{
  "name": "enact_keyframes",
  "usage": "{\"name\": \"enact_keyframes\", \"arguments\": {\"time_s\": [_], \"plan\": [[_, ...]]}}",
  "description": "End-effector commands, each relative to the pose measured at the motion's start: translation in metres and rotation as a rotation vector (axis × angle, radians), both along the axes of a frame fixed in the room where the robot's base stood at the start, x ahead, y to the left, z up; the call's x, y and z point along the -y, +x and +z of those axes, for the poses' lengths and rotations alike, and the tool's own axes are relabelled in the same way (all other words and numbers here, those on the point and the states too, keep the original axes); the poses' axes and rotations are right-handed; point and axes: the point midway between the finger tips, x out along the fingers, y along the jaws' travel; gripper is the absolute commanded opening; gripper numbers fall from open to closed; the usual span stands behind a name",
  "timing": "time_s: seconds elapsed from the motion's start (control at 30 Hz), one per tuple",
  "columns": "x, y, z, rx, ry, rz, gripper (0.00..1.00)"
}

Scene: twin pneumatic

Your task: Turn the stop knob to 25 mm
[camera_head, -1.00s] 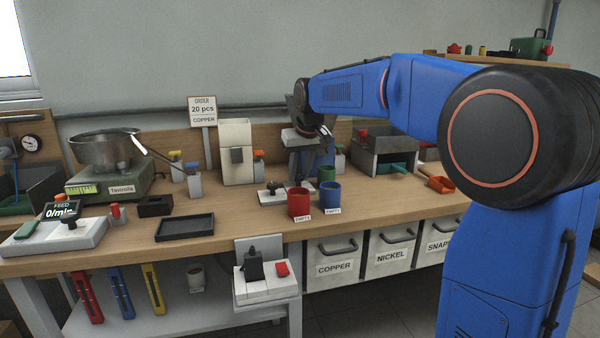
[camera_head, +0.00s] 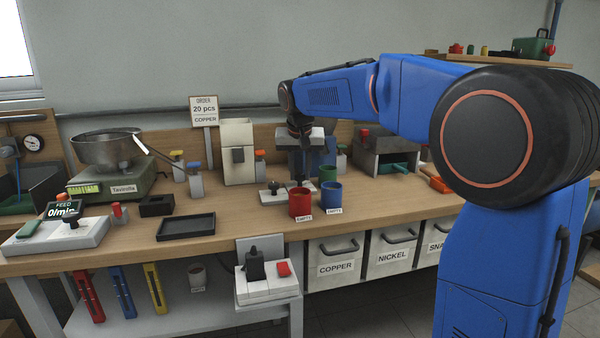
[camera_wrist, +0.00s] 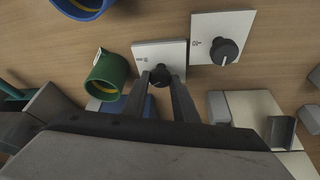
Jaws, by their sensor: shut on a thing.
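Two black knobs stand on separate white plates in the wrist view. One knob (camera_wrist: 160,74) has its plate (camera_wrist: 170,49) near the green cup. My gripper (camera_wrist: 160,82) reaches down with one finger on each side of this knob and is shut on it. The other knob (camera_wrist: 223,50) stands apart on its plate (camera_wrist: 232,20), with a white pointer line. It also shows in the head view (camera_head: 273,187). The plate markings are too small to read. In the head view the gripped knob is hidden behind my gripper and the red cup.
A red cup (camera_head: 300,203), a blue cup (camera_head: 331,193) and a green cup (camera_head: 327,174) stand close to my gripper. A white hopper-like tower (camera_head: 236,135) stands behind left. A black tray (camera_head: 187,226) lies further left on the wooden bench.

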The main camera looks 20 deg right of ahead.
Motion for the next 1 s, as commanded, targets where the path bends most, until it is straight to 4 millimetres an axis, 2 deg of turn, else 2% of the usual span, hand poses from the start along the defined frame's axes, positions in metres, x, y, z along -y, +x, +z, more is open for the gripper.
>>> {"name": "enact_keyframes", "arguments": {"time_s": [0.17, 0.2, 0.27, 0.67, 0.87, 1.0], "plan": [[0.000, 0.000, 0.000, 0.000, 0.000, 0.001, 0.04], [0.000, 0.000, 0.000, 0.000, 0.000, 0.001, 0.28], [0.000, 0.000, 0.000, -0.001, 0.000, 0.001, 0.43], [0.000, -0.002, 0.004, 0.000, 0.001, 0.001, 0.44], [-0.003, -0.011, 0.029, 0.003, 0.001, 0.002, 0.44], [-0.006, -0.022, 0.055, 0.002, 0.001, 0.002, 0.44]]}}
